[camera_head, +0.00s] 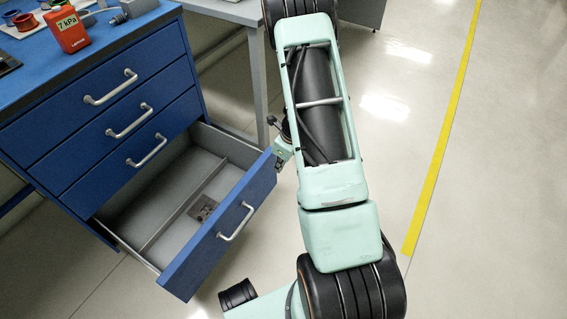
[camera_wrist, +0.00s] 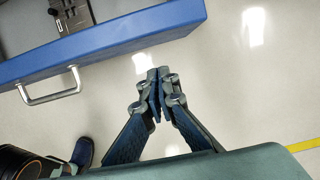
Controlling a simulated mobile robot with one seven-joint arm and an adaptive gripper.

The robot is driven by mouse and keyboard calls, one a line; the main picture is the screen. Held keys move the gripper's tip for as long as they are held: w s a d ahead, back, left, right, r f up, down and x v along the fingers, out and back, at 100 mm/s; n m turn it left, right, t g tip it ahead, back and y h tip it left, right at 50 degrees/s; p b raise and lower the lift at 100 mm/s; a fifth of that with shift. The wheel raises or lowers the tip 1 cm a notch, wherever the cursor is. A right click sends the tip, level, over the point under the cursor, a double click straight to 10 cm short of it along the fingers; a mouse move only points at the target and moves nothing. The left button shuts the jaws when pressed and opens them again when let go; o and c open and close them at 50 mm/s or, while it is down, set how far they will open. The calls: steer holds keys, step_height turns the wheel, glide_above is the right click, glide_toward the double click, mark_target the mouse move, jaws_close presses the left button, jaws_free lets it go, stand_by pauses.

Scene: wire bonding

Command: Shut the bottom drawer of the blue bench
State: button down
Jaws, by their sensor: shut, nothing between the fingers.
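The blue bench (camera_head: 108,145) stands at the left in the head view. Its bottom drawer (camera_head: 205,255) is pulled far out, showing a grey interior with dividers. The drawer front has a silver handle (camera_head: 236,222). The drawer front crosses the top of the wrist view (camera_wrist: 120,42), with the handle (camera_wrist: 52,90) at left. My gripper (camera_head: 279,163) is at the right end of the drawer front, partly hidden by my arm. In the wrist view my gripper (camera_wrist: 155,76) is shut and empty, its tips just below the drawer front's edge. I cannot tell whether they touch it.
The three drawers above are shut. A red container (camera_head: 68,32) and other items stand on the bench top. Small parts (camera_head: 205,209) lie in the open drawer. A grey table (camera_head: 235,12) is behind. Open floor with a yellow line (camera_head: 440,140) lies to the right.

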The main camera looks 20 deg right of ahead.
mark_target(271, 160)
steer(key=shift+w+a+r, duration=0.15)
steer(key=shift+w+a, duration=0.35)
steer(key=shift+w, duration=0.25)
steer(key=shift+w+a+r, duration=0.15)
steer(key=shift+w+a, duration=0.3)
steer(key=shift+w, duration=0.25)
